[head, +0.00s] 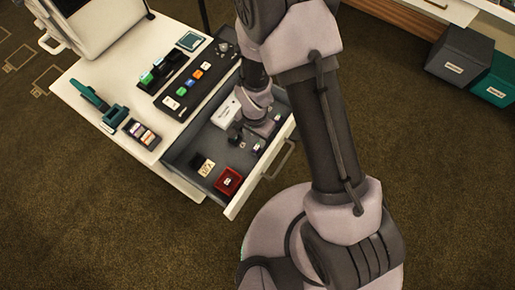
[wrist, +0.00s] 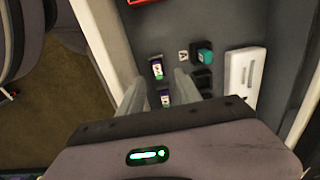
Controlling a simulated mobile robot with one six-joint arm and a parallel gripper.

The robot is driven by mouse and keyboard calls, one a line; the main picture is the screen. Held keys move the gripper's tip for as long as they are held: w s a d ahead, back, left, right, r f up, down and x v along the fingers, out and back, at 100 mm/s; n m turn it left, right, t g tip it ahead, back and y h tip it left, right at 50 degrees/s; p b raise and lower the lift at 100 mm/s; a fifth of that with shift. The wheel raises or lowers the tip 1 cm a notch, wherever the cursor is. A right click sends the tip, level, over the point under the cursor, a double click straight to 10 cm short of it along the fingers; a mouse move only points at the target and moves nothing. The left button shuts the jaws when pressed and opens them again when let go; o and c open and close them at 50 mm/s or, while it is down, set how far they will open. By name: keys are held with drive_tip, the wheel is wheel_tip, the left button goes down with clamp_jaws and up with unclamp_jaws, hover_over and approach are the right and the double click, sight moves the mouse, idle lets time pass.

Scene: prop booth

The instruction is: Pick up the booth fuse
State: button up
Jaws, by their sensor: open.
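My gripper (wrist: 161,82) is open and reaches down into the pulled-out drawer (head: 180,160); its fingers point at the drawer floor. Two small purple, white and green pieces, which look like fuses, lie there in the wrist view. One fuse-like piece (wrist: 157,69) is just beyond the fingertips, and a second such piece (wrist: 165,97) shows between the fingers. Neither is gripped. I cannot tell for sure which is the booth fuse. In the head view my gripper (head: 243,136) and arm hide part of the drawer.
The drawer also holds a white box (wrist: 243,73), a teal-topped piece (wrist: 204,53), black blocks (wrist: 201,78) and a red box (head: 229,181). The drawer front (head: 262,170) and side walls bound the space. The white desktop (head: 95,75) carries a control strip and other items.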

sight(257, 146)
drive_tip(key=f+b, duration=0.1)
drive_tip(key=f, duration=0.1)
drive_tip(key=f+b, duration=0.1)
drive_tip(key=f, duration=0.1)
drive_tip(key=f+b, duration=0.1)
drive_tip(key=f, duration=0.1)
drive_tip(key=shift+d+f, duration=0.15)
drive_tip(key=shift+d, duration=0.2)
clamp_jaws()
